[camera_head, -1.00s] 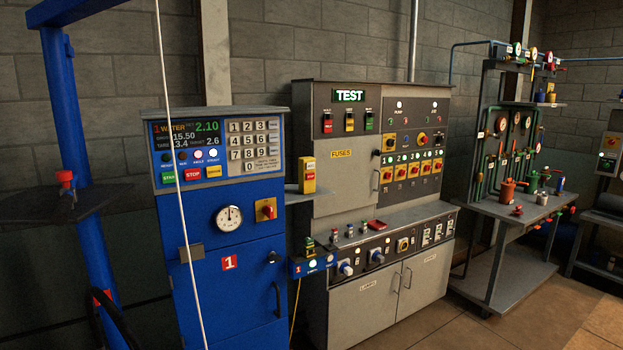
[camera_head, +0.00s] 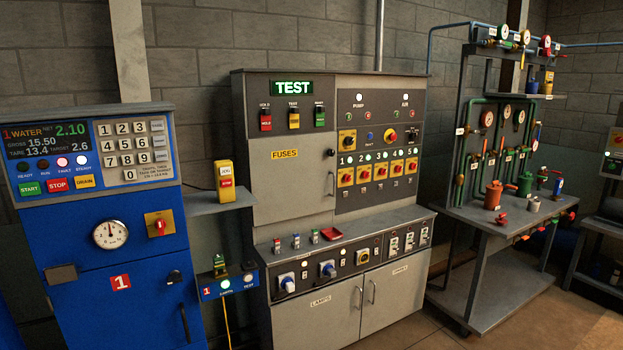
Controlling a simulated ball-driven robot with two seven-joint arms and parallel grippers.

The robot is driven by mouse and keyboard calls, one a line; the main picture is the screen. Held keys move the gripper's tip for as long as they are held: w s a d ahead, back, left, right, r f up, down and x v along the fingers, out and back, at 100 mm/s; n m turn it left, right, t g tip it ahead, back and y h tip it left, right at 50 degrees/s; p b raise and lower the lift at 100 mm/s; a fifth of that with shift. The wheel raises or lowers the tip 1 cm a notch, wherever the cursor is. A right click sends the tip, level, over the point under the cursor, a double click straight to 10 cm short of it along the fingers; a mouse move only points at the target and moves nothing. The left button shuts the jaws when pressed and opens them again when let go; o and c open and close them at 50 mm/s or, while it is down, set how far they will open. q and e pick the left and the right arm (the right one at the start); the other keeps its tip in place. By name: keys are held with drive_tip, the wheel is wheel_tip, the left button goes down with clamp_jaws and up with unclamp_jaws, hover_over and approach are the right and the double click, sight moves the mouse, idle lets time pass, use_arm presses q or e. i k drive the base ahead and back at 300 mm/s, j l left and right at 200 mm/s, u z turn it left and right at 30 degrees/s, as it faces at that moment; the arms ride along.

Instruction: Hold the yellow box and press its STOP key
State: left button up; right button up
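The yellow box (camera_head: 226,180) stands upright on a small grey shelf (camera_head: 208,203) between the blue scale cabinet and the grey test cabinet. A white label and a red key (camera_head: 226,183) show on its front; the lettering is too small to read surely. Another red STOP key (camera_head: 57,185) is on the blue scale's panel, between a green START key and a yellow DRAIN key. Neither of my grippers shows in the head view.
The blue scale cabinet (camera_head: 120,262) stands at the left. A blue socket box (camera_head: 228,284) with a yellow cable hangs below the shelf. A pipe bench (camera_head: 500,222) stands right, with floor before it.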

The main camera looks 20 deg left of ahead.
sight(226, 183)
drive_tip(key=i+l+z, duration=0.15)
drive_tip(key=i, duration=0.35)
drive_tip(key=i+l+z, duration=0.2)
drive_tip(key=i, duration=0.3)
drive_tip(key=i+u, duration=0.55)
drive_tip(key=u, duration=0.2)
drive_tip(key=i+l+u, duration=0.1)
drive_tip(key=i+u, duration=0.3)
drive_tip(key=k, duration=0.1)
